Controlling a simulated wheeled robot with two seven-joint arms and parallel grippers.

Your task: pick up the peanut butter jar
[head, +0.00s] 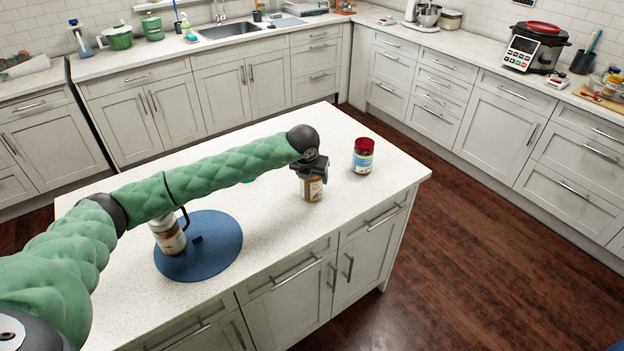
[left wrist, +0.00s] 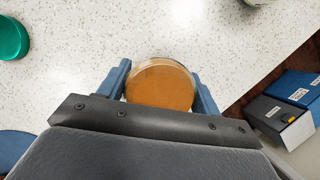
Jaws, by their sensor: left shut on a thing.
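The peanut butter jar (head: 313,190), tan-brown with a pale label, stands upright at or near the surface of the white island (head: 270,225). I cannot tell whether it touches the surface. My left gripper (head: 311,174) reaches over it from above and is shut on its upper part, hiding the top in the head view. In the left wrist view, the jar's round brown top (left wrist: 160,85) sits between the two blue fingers of the gripper (left wrist: 160,92). My right gripper is not in view.
A round blue mat (head: 222,262) bears a labelled jar (head: 168,235) at the left. A teal round thing (left wrist: 12,38) is partly hidden by my arm in the head view. Front-right island surface is clear.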

